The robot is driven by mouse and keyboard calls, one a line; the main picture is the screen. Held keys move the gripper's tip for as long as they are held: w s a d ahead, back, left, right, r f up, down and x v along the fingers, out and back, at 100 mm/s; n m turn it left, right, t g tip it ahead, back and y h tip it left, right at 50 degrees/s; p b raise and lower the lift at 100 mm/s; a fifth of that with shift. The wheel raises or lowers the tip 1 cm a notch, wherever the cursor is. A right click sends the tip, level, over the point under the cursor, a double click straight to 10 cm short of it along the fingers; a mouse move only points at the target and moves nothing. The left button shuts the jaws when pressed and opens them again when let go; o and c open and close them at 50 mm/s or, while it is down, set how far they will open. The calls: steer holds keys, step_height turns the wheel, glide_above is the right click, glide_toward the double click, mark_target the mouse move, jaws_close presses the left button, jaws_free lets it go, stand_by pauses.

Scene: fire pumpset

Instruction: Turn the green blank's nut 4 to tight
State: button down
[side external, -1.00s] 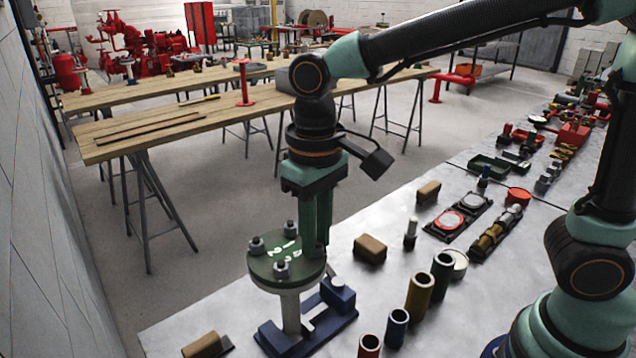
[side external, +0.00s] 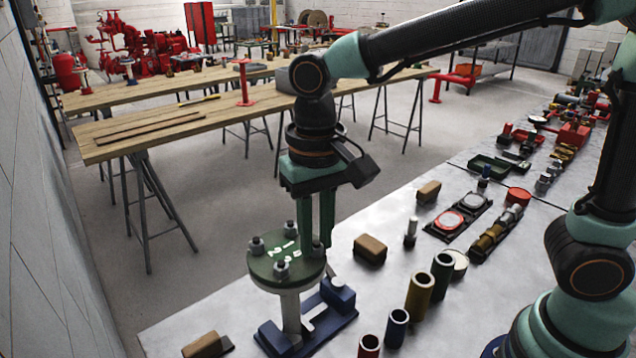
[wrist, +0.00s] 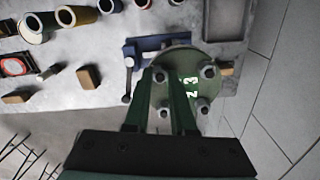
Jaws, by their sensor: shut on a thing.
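The green blank (side external: 270,262) is a round disc on top of a grey flanged pipe (side external: 291,312) in a blue clamp (side external: 335,310). White number marks show on its top. Bolts with grey nuts stand around its rim: a left nut (side external: 257,245), a back nut (side external: 290,240) and a front nut (side external: 281,269). My gripper (side external: 316,243) points down at the blank's right side, shut on a nut that its fingers hide in the side view. In the wrist view that nut (wrist: 160,76) shows between the fingertips. I cannot read its number.
Coloured sleeves, including a yellow one (side external: 420,295) and a blue one (side external: 397,328), stand right of the clamp on the grey table (side external: 375,210). Brown-topped blocks (side external: 370,249) lie nearby. A wooden workbench (side external: 150,140) is behind.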

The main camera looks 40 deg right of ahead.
mark_target(317, 245)
steer(key=c, duration=0.7)
jaws_free()
steer(key=shift+c, duration=0.2)
step_height(317, 245, up, 12)
steer(key=s+d+f+n+t, duration=0.1)
steer(key=d+f, duration=0.3)
steer(key=d, duration=0.4)
steer(key=s+d+f+n+t, duration=0.1)
steer(key=d+f+t, duration=0.3)
steer(key=d, duration=0.5)
steer(key=shift+s+d+f+t, duration=0.25)
steer(key=shift+d+t, duration=0.05)
